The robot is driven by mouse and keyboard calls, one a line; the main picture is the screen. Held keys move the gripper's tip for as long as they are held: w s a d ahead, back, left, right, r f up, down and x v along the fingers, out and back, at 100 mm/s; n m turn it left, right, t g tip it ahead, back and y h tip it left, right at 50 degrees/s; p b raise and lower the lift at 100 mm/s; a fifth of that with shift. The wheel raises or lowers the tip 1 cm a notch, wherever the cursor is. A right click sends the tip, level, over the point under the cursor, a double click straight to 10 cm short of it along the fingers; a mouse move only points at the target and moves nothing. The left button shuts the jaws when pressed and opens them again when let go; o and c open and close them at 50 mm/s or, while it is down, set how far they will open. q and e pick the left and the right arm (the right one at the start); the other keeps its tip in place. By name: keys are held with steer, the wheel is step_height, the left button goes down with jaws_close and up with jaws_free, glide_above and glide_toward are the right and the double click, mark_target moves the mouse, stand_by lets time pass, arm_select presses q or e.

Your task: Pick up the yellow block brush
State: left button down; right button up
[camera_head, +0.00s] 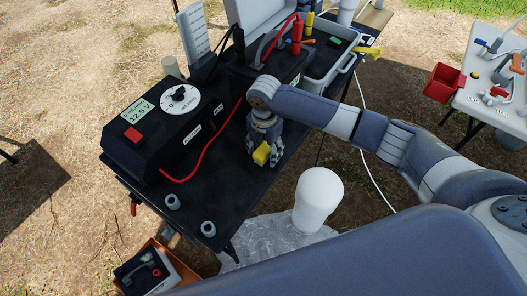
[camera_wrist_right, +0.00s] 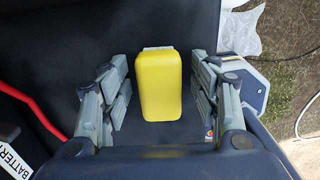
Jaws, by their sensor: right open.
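The yellow block brush (camera_head: 262,154) lies on the black table (camera_head: 233,188), right below my right gripper (camera_head: 264,148). In the right wrist view the yellow block brush (camera_wrist_right: 160,86) stands out between the two fingers of my right gripper (camera_wrist_right: 160,100). A thin pale strip shows at its far end. The fingers are spread, with a gap on each side of the block, and do not appear to touch it. My left gripper is not in view.
A black control box (camera_head: 160,124) with a dial stands left, with a red cable (camera_head: 206,150) running beside it. Two small grey rings (camera_head: 208,228) lie near the front edge. A grey tray (camera_head: 335,62) with tools stands at the back. A red bin (camera_head: 443,83) hangs at right.

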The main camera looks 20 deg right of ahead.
mark_target(264, 150)
steer(key=c, duration=1.3)
steer(key=shift+o, duration=0.2)
steer(key=shift+r, duration=0.15)
steer(key=shift+r, duration=0.3)
steer(key=r, duration=0.2)
steer(key=shift+s+a+r, duration=0.15)
steer(key=shift+s+r, duration=0.2)
steer(key=shift+s, duration=0.05)
steer(key=s+a+r+b, duration=0.1)
steer(key=s+a, duration=0.3)
steer(key=s, duration=1)
steer(key=shift+s+a+r, duration=0.15)
steer(key=shift+s+r, duration=0.1)
steer(key=shift+s, duration=0.05)
